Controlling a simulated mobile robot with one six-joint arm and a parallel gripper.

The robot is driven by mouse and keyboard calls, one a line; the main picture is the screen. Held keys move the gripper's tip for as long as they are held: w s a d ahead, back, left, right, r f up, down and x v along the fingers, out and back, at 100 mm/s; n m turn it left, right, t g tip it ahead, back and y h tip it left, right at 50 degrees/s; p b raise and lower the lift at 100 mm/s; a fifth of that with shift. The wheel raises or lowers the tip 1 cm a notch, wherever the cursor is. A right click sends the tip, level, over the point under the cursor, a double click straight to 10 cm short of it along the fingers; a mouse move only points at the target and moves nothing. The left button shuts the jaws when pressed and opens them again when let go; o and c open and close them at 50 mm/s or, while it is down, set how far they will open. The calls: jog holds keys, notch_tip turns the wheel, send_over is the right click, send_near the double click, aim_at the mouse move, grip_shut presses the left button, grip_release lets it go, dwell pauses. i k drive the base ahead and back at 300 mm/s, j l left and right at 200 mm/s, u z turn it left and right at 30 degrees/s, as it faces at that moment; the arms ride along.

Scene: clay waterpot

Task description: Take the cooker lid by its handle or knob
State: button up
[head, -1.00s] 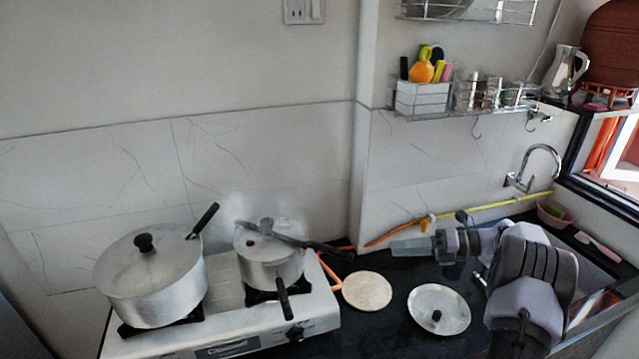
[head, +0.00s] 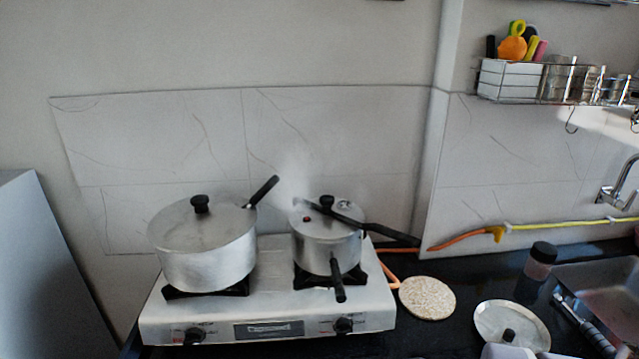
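The small metal cooker (head: 325,247) stands on the right burner of the stove. Its lid (head: 318,218) is on top, with a dark knob or weight and a long black lid handle (head: 390,232) that points right. A second black handle (head: 338,282) on the cooker body points toward the front. My gripper is out of view. A pale piece at the bottom right edge looks like part of my arm; its end does not show.
A large lidded pot (head: 207,250) stands on the left burner of the white stove (head: 270,325). A round mat (head: 428,298), a loose lid with a black knob (head: 490,318) and a dark-capped jar (head: 540,262) are on the black counter. An orange hose runs behind.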

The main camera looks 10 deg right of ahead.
aim_at(321, 226)
jog(key=i+j+z, duration=0.1)
jog(key=z, duration=0.35)
jog(key=i+j+z, duration=0.2)
jog(key=z, duration=0.2)
